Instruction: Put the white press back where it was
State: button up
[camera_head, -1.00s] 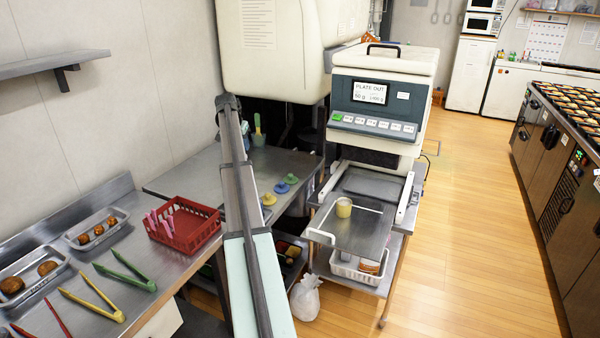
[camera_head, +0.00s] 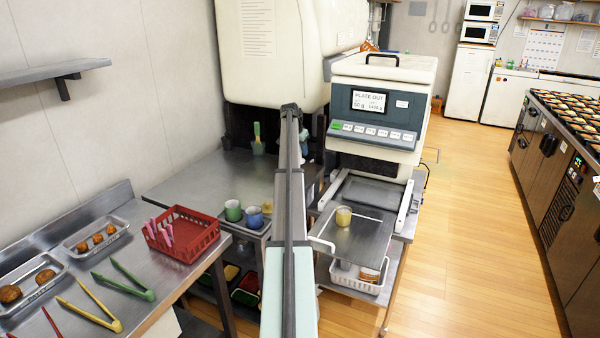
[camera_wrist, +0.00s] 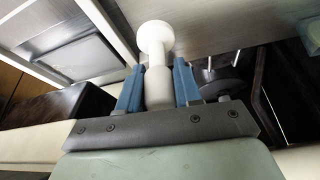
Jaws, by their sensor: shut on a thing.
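The white press (camera_wrist: 157,38) shows in the wrist view as a pale cylinder with a wider round end. My gripper (camera_wrist: 157,78) is shut on it, with one blue finger on each side of its shaft. The round end points away from my wrist, toward a grey metal surface. In the head view my arm reaches up the middle of the picture, and the gripper and the press are hidden.
A green cup (camera_head: 233,211) and a blue cup (camera_head: 254,217) stand left of my arm. A red basket (camera_head: 182,233) sits on the left counter. The plate machine (camera_head: 372,110) stands to the right, with a yellow cup (camera_head: 343,216) on its shelf. Metal counter (camera_head: 205,190) behind the basket has free room.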

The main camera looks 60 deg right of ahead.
jog(key=shift+f, duration=4.2)
jog(key=shift+f, duration=0.1)
jog(key=o, duration=0.9)
jog(key=shift+o, duration=0.2)
jog(key=v, duration=1.2)
